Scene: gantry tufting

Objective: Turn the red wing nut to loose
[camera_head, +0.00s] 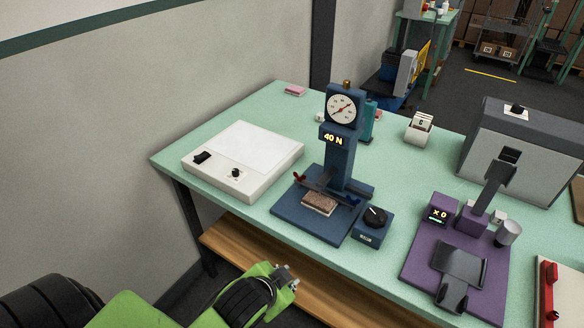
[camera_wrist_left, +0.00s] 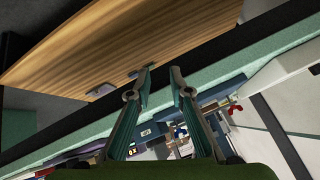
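The red wing nut (camera_head: 299,177) is on the left side of the clamp bar of the blue test stand (camera_head: 318,216) on the green table. A blue wing nut (camera_head: 353,201) is at the bar's right end. A brown sample (camera_head: 319,203) lies under the bar. In the left wrist view the red wing nut (camera_wrist_left: 236,109) shows small at the right. My left gripper (camera_head: 290,280) is in front of the table's front edge, apart from the stand. In the left wrist view its fingers (camera_wrist_left: 158,84) are spread with nothing between them. My right gripper is not in view.
A white light box (camera_head: 240,190) stands left of the stand, with a knob box (camera_head: 371,226) at its right. A purple device (camera_head: 410,262) stands further right. A wooden shelf (camera_head: 330,290) runs below the table (camera_head: 262,220). The table's front edge lies between my left gripper and the stand.

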